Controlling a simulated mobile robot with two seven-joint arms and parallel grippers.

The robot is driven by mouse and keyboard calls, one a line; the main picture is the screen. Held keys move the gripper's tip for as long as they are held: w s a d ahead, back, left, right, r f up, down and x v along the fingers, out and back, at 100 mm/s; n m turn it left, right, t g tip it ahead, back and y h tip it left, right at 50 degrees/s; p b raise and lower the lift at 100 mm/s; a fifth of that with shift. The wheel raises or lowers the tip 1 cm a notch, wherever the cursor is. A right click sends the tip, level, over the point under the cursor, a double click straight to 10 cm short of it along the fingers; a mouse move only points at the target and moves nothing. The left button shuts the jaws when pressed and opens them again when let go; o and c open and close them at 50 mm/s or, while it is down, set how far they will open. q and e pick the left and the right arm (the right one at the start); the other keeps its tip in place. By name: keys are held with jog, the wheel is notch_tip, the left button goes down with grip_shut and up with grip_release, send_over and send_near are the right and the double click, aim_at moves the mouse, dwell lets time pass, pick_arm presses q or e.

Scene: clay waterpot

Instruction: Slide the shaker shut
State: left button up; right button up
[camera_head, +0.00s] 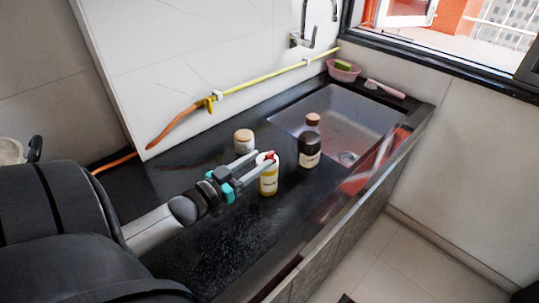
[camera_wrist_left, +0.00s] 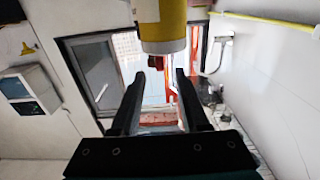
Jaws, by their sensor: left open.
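The shaker (camera_head: 268,178) is a yellow and white cylinder with a red part at its top. It stands upright on the dark counter, and it also shows at the top of the left wrist view (camera_wrist_left: 164,30). My left gripper (camera_head: 262,158) is open, with its fingers at the shaker's upper end. In the left wrist view the open fingers (camera_wrist_left: 157,74) point toward the shaker's end, with the small red part near the gap between them. I cannot tell whether the fingers touch it. My right gripper is not in view.
A white jar with a tan lid (camera_head: 244,141) stands behind the shaker. A dark bottle (camera_head: 309,151) stands to its right, by the sink (camera_head: 355,120). A pink basin (camera_head: 343,72) and a yellow hose (camera_head: 262,82) are farther back. The counter front (camera_head: 235,235) is clear.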

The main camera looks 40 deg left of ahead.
aim_at(266, 156)
pick_arm(q)
jog(key=shift+w+d+b, duration=0.15)
jog(key=shift+w+b, duration=0.2)
jog(key=shift+w, duration=2.1)
grip_shut()
